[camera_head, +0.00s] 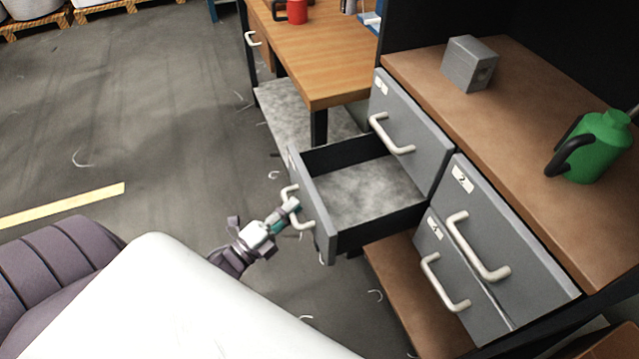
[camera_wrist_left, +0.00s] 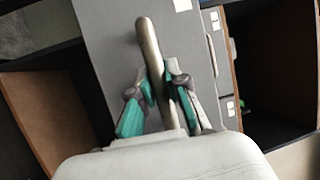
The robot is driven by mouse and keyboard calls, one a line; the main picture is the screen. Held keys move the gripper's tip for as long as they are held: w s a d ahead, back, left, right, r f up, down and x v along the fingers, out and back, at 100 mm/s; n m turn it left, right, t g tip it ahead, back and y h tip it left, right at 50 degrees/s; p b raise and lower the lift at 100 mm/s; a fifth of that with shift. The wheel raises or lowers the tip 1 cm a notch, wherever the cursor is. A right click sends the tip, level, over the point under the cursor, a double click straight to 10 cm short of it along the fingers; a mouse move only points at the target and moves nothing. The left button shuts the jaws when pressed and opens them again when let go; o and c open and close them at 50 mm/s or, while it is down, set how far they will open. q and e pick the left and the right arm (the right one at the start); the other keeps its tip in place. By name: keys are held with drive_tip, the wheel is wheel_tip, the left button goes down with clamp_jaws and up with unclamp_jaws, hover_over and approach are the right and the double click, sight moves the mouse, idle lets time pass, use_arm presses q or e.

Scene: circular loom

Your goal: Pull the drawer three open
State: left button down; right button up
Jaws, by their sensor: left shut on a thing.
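The open drawer (camera_head: 365,192) is a grey box with a mottled floor, pulled out from under the top left drawer of the cabinet. Its inside is empty, and its front faces left. I cannot read its number. My left gripper (camera_head: 291,210) is at the drawer's pale handle (camera_head: 302,222) and shut on it. In the left wrist view the handle (camera_wrist_left: 149,50) runs between the two teal-padded fingers (camera_wrist_left: 160,95), against the grey drawer front (camera_wrist_left: 105,40). My right gripper is in neither view.
Closed drawers with pale handles (camera_head: 478,246) sit to the right. A green can (camera_head: 597,145) and a grey block (camera_head: 470,63) stand on the brown cabinet top (camera_head: 540,110). A wooden table (camera_head: 335,60) stands behind. The floor (camera_head: 150,110) at left is open.

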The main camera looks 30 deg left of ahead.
use_arm(q)
drive_tip(key=shift+s+a, duration=1.1)
drive_tip(key=shift+s, duration=0.3)
drive_tip(key=c, duration=1.1)
unclamp_jaws()
drive_tip(key=shift+c, duration=0.2)
drive_tip(key=v, duration=1.2)
